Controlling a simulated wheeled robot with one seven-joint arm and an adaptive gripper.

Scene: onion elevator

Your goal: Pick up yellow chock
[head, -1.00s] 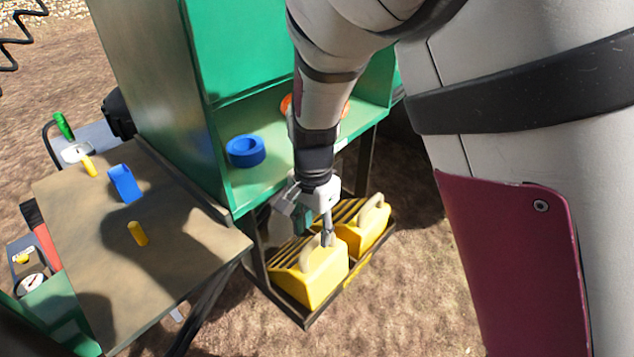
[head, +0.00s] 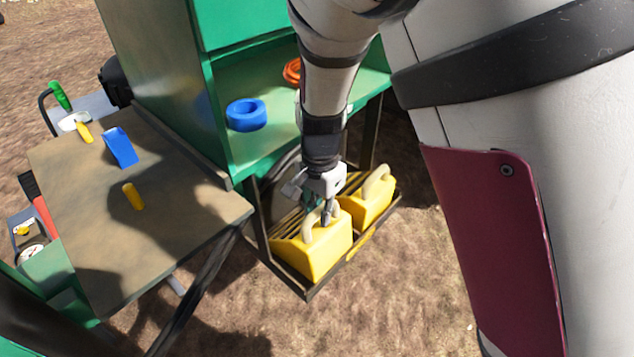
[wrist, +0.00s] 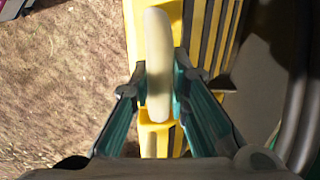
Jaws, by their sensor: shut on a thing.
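Two yellow chocks with pale looped handles sit on a dark slatted rack below the green cabinet. The nearer yellow chock (head: 318,259) is at the front end of the rack, and the other chock (head: 366,207) is behind it to the right. My gripper (head: 327,219) is down at the nearer chock's handle. In the wrist view, my gripper (wrist: 160,88) has its fingers on both sides of the pale handle (wrist: 157,45), shut on it. The chock still appears to rest on the rack. Part of the handle is hidden by the fingers in the head view.
The rack (head: 311,291) has a raised dark rim. The green cabinet shelf (head: 262,152) above holds a blue ring (head: 246,115) and an orange coil (head: 292,72). A brown table (head: 175,225) at left holds a blue item (head: 120,148) and a yellow cylinder (head: 133,196). Open ground lies right.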

